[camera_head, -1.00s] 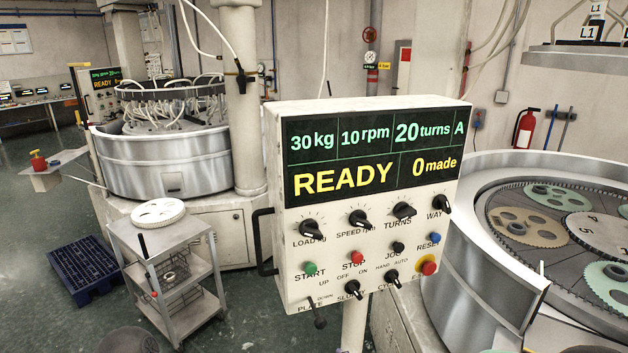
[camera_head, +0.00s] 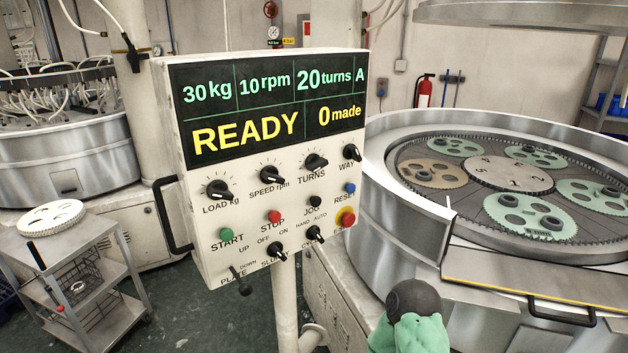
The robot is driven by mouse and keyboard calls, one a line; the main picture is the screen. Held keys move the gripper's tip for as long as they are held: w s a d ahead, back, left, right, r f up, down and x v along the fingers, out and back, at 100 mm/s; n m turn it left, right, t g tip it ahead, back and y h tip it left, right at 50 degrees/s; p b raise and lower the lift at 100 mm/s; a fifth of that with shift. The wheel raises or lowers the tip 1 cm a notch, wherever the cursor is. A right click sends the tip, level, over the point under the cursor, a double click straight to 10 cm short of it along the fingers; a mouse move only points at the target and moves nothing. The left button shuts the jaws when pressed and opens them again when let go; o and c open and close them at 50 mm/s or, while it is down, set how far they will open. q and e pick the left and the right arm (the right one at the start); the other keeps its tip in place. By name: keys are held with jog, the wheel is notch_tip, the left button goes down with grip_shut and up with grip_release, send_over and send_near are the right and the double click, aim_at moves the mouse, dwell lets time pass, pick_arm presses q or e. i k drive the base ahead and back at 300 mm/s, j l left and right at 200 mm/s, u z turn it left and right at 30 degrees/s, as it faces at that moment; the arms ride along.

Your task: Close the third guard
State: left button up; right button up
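The round lapping machine (camera_head: 405,262) stands at the right, with a silver curved wall around its plate. At the front the wall has a gap with an upright edge at its left side. In the gap lies a flat grey panel (camera_head: 490,262) with a yellow stripe and a black bar handle (camera_head: 560,317) below it. I cannot tell which guard is the third, as no guard number shows and the machine's right side is cut off.
A control box (camera_head: 275,170) on a post (camera_head: 287,310) reads READY and stands left of the machine. A trolley (camera_head: 85,300) stands at left. Geared carriers (camera_head: 530,215) lie on the plate.

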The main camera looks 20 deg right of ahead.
aim_at(593, 289)
jog(key=z, duration=2.15)
